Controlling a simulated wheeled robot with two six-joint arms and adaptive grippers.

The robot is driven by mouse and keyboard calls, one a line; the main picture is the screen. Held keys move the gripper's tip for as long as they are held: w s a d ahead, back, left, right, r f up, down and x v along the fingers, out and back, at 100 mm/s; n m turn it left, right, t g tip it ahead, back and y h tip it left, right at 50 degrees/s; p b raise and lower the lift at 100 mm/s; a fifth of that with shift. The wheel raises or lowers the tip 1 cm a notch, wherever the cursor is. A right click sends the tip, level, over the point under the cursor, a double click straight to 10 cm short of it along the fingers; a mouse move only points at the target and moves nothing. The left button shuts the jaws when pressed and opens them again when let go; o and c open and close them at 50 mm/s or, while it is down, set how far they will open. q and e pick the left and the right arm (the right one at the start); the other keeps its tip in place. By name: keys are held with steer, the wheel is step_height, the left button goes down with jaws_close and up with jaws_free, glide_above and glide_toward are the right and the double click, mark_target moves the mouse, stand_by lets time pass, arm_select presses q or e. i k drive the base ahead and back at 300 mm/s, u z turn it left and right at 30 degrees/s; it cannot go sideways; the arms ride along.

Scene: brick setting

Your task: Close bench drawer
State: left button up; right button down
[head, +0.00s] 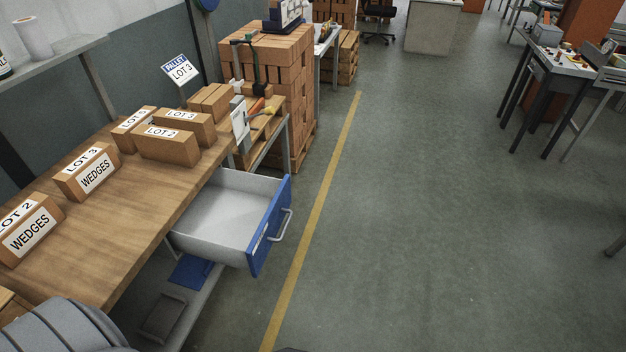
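The bench drawer (222,219) is pulled out from under the right edge of the wooden bench (150,215). Its inside is light grey and looks empty. Its blue front (268,228) faces right and carries a pale bar handle (283,225). Neither of my grippers shows in the head view, so nothing is seen touching the drawer or its handle.
Labelled brick blocks (166,144) stand on the bench. A pallet stack of bricks (290,85) stands behind it. A yellow floor line (312,222) runs past the drawer front. The grey floor (430,220) to the right is clear, with workbenches (560,75) at the far right.

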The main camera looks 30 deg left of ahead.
mark_target(236, 219)
steer(key=u, duration=0.4)
steer(key=i, duration=0.85)
steer(key=u, duration=0.75)
